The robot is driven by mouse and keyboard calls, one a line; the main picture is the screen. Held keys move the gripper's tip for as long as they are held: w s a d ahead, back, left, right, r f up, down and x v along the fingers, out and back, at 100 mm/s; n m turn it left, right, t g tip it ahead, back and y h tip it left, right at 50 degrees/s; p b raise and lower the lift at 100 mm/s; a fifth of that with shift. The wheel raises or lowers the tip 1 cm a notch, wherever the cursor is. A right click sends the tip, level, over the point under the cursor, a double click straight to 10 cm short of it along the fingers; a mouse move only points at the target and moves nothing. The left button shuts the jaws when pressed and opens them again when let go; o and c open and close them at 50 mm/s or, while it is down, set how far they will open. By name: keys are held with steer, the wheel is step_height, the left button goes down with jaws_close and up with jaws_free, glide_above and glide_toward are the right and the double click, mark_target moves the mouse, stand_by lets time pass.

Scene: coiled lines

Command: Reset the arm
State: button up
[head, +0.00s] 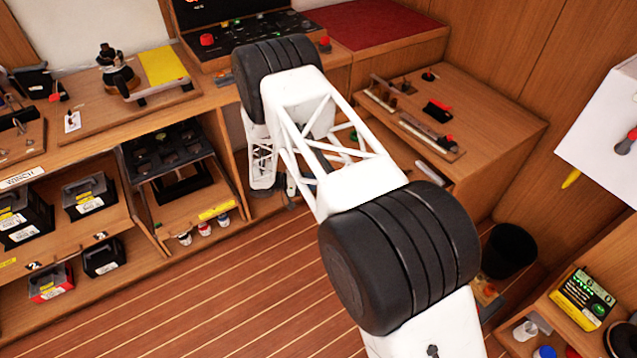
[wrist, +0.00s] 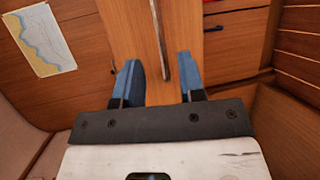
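My gripper (wrist: 160,86) shows in the wrist view with its two blue fingers wide apart. Nothing is between the fingers, and wooden panelling lies beyond them. In the head view my white arm with black joints stretches from the bottom right up to the middle of the picture, then bends down behind itself. The gripper's fingertips cannot be made out in the head view.
A side bench (head: 487,107) and a black bin (head: 509,250) stand at the right. The plank floor (head: 235,300) is clear.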

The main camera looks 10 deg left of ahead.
steer(key=shift+s+a, duration=0.1)
steer(key=shift+a, duration=0.15)
steer(key=shift+r, duration=0.1)
stand_by(0.3)
